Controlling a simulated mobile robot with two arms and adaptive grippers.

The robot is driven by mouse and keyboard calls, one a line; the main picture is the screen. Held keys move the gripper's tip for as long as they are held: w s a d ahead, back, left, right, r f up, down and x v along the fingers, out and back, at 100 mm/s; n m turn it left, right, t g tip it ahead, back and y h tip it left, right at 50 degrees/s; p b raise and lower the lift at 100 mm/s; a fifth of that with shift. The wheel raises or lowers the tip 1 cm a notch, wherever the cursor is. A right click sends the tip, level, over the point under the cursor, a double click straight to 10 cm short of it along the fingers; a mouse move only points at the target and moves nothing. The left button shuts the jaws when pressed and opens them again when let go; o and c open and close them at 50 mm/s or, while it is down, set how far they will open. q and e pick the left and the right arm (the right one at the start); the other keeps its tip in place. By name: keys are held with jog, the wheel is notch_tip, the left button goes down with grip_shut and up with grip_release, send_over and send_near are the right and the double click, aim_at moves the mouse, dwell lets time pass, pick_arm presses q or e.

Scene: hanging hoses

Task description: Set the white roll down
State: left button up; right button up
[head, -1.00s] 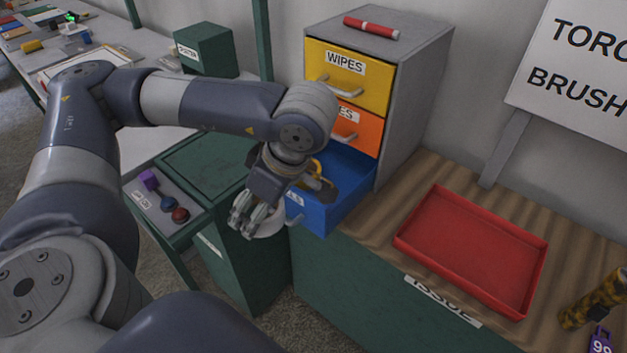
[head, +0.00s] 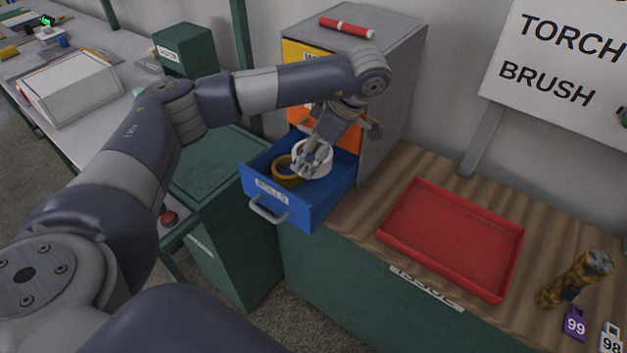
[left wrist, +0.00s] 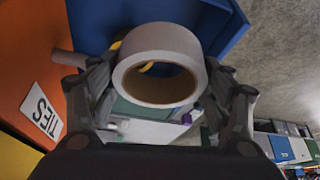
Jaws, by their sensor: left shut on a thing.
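The white roll (head: 318,160) is held in my left gripper (head: 312,158), which is shut on it over the open blue drawer (head: 315,207) labelled ROLLS. In the left wrist view the white roll (left wrist: 160,62) sits between the two fingers (left wrist: 160,95), its hole facing the camera. A yellow roll (head: 285,172) lies in the drawer just left of the white one; a bit of yellow (left wrist: 116,45) shows behind the white roll in the wrist view. I cannot tell whether the white roll touches the drawer floor. My right gripper is out of view.
The grey cabinet (head: 393,100) stands behind, with an orange drawer (left wrist: 35,60) above the blue one and a red marker (head: 346,27) on top. A red tray (head: 450,238) is on the wooden counter to the right. A green bin (head: 235,255) stands left of the drawer.

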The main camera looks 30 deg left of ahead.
pick_arm(q)
jog(key=shift+f+p, duration=1.1)
jog(key=shift+f, duration=3.75)
jog(key=shift+a+f, duration=0.1)
jog(key=shift+f, duration=0.15)
jog(key=shift+f+b, duration=0.65)
jog(key=shift+b, duration=0.05)
jog(key=o, duration=0.8)
jog(key=shift+r, duration=0.1)
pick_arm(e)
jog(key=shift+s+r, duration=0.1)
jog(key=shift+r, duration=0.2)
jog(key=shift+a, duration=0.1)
